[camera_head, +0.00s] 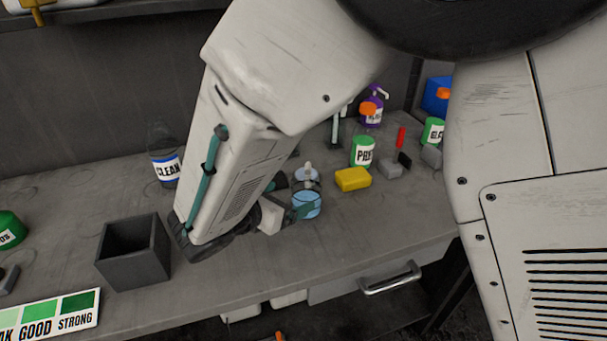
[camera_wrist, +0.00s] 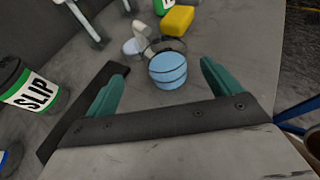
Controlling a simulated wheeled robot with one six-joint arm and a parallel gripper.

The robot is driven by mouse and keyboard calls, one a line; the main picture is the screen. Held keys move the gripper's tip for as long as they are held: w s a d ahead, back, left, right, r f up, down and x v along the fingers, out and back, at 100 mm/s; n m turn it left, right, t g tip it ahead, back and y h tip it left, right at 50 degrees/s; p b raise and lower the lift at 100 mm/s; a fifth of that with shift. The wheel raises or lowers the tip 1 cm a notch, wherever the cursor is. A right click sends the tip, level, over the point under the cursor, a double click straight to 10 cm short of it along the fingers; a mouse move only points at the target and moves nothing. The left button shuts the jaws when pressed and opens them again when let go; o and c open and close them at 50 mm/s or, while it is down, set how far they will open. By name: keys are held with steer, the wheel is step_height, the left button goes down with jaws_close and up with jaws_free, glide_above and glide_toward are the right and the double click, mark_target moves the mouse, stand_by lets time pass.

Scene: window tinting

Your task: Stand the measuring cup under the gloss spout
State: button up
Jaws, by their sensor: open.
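A clear cup with blue liquid, which looks like the measuring cup (camera_head: 307,204), stands upright on the grey bench, right of my gripper (camera_head: 293,197). In the wrist view the cup (camera_wrist: 167,71) is ahead of and between the teal fingertips of my gripper (camera_wrist: 163,74). The fingers are apart and empty; I cannot tell whether a finger touches the cup. A purple bottle (camera_head: 371,112) with a white pump spout stands at the back right. Its label is too small to read surely, so I cannot confirm it is the gloss.
A SLIP container (camera_wrist: 32,88) is left in the wrist view. A dark open box (camera_head: 133,252) stands at the left front.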

mark_target(305, 192)
steer(key=x, duration=0.7)
steer(key=shift+s+d, duration=0.2)
steer(key=shift+d, duration=0.1)
steer(key=shift+c, duration=0.3)
steer(key=c, duration=1.1)
